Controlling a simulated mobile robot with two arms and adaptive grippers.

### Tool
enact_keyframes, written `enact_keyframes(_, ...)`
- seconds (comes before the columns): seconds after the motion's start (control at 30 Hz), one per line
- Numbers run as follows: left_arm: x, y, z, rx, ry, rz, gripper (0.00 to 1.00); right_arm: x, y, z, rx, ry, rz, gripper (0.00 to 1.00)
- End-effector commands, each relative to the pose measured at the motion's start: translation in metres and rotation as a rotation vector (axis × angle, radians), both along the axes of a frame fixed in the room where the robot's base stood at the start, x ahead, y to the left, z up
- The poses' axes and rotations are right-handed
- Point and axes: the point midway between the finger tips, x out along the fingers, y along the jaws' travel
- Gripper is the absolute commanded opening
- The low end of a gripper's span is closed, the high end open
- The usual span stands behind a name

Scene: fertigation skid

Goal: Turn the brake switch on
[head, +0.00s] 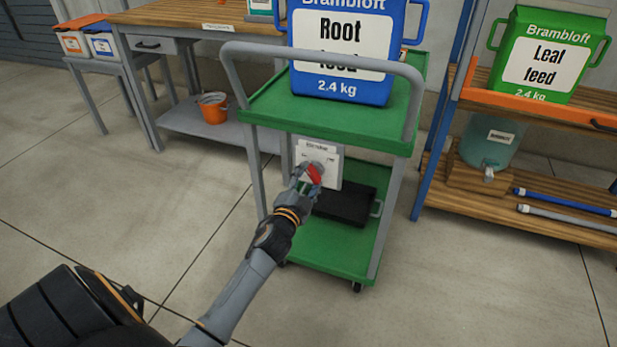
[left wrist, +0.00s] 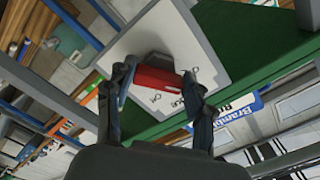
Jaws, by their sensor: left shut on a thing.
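The brake switch (head: 315,172) is a red handle on a grey round base, on a pale panel (head: 331,157) under the top shelf of the green cart. My left gripper (head: 308,178) reaches it from the front and is shut on the red handle. In the left wrist view the red handle (left wrist: 157,79) lies between the two dark fingers, and the panel (left wrist: 165,30) shows small lettering beside it, including "On" and "Off". The handle's exact setting is hard to tell, since the fingers cover part of it. My right gripper is not in view.
The green cart (head: 265,110) carries a blue Root feed container (head: 341,85) on top and a black case (head: 345,205) below. A wooden bench with an orange bucket (head: 213,108) stands left. Shelves with a green Leaf feed container (head: 548,55) stand right. The front floor is clear.

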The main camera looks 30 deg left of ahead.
Motion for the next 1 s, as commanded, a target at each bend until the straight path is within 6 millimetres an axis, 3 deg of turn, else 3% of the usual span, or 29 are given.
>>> enact_keyframes(0.4,0.0,0.0,-0.001,-0.185,-0.042,0.002,0.22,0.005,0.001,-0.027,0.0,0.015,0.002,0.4)
enact_keyframes(0.97,0.0,0.0,-0.002,-0.212,-0.048,0.002,0.22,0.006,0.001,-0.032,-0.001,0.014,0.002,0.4)
enact_keyframes(1.0,0.0,0.0,-0.002,-0.211,-0.048,0.002,0.61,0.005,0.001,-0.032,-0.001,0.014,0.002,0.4)
